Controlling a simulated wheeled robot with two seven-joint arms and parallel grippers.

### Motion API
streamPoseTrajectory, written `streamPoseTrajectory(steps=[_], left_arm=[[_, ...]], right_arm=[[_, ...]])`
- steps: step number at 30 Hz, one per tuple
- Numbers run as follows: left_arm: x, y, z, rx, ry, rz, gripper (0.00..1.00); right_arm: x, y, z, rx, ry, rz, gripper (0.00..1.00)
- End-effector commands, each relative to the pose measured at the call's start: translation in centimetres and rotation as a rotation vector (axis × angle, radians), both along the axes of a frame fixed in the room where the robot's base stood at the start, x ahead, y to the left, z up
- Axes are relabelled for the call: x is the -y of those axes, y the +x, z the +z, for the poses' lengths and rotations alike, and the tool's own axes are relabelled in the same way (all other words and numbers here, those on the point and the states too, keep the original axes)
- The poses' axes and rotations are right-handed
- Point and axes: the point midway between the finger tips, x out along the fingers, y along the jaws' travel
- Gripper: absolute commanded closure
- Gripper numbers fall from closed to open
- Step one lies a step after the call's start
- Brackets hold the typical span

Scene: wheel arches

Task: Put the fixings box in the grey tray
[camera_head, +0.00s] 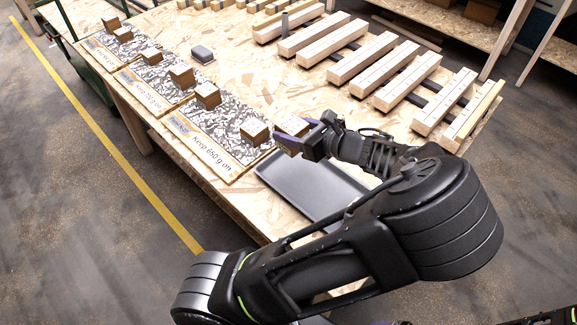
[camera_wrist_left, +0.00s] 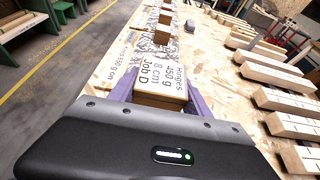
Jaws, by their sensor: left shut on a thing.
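My left gripper (camera_head: 291,138) is shut on a small fixings box (camera_head: 293,125) with a white label on top. In the left wrist view the box (camera_wrist_left: 160,85) sits between purple fingers, and its label reads "Hinges 450 g 8 cm Job D". The grey tray (camera_head: 300,187) lies flat on the table's near edge and the part I see is empty. My arm covers its right and near parts. The held box appears at the tray's far edge in the picture; its height above the table is hard to tell. My right gripper is not in view.
A small grey object (camera_head: 202,53) lies behind. Bare tabletop (camera_head: 262,85) lies between.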

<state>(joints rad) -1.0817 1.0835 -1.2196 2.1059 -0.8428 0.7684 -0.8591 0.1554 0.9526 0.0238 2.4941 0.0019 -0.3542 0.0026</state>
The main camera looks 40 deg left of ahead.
Motion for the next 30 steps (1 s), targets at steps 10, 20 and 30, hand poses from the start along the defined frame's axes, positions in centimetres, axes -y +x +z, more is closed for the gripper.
streamPoseTrajectory(steps=[10, 20, 30], left_arm=[[-0.1, 0.0, -3.5, -0.003, 0.006, 0.001, 1.00], [-0.1, 0.0, -5.8, 0.001, 0.002, 0.001, 1.00], [-0.1, -0.1, -7.7, -0.003, 0.004, 0.001, 1.00]], right_arm=[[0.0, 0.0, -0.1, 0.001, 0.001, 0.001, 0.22], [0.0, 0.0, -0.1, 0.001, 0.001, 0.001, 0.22], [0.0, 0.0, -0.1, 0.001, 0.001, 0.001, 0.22]])
